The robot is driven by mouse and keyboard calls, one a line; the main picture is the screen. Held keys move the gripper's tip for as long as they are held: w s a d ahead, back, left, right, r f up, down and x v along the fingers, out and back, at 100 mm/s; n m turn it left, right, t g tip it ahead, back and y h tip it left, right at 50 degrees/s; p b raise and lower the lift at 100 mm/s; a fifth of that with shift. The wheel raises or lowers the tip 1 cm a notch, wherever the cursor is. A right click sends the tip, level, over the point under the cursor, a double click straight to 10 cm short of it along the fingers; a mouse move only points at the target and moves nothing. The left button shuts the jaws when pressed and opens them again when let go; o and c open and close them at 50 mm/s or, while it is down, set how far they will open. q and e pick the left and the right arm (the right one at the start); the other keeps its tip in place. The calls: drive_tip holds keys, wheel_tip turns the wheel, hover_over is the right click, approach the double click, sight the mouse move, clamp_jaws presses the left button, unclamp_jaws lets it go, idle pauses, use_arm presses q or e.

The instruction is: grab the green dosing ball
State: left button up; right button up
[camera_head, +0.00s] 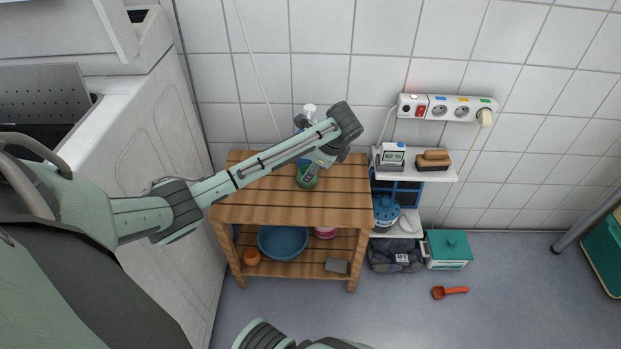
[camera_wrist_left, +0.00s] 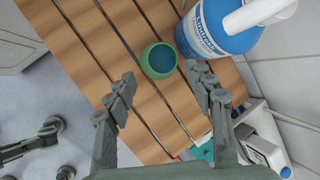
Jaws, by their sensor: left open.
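The green dosing ball (camera_wrist_left: 147,62), a small round green cup with a blue-looking inside, sits on the slatted wooden table (camera_wrist_left: 85,45). In the head view the ball (camera_head: 306,183) is partly hidden by my left gripper (camera_head: 317,168), which points down at it from above. In the left wrist view my left gripper (camera_wrist_left: 160,80) is open and empty. The ball is just beyond the fingertips, roughly between them, with no visible contact. My right gripper cannot be seen; only a piece of my arm shows at the bottom of the head view.
A blue bottle with a white pump (camera_wrist_left: 222,28) stands close beside the ball; its top shows behind my arm in the head view (camera_head: 309,110). The lower shelf holds a blue basin (camera_head: 283,242). A small white shelf (camera_head: 432,175) stands right of the table. An orange scoop (camera_head: 450,291) lies on the floor.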

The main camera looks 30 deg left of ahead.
use_arm(q)
drive_tip(key=b+x, duration=0.1)
drive_tip(key=x, duration=0.5)
drive_tip(key=shift+s+d, duration=0.1)
drive_tip(key=shift+d, duration=0.05)
drive_tip(key=shift+f, duration=0.35)
drive_tip(key=shift+c, duration=0.3)
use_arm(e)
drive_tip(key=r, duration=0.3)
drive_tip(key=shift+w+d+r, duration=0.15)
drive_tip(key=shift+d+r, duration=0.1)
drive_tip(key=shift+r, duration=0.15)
use_arm(q)
drive_tip(key=c, duration=0.7)
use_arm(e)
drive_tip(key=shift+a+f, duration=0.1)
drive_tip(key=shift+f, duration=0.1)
use_arm(q)
drive_tip(key=shift+r, duration=0.15)
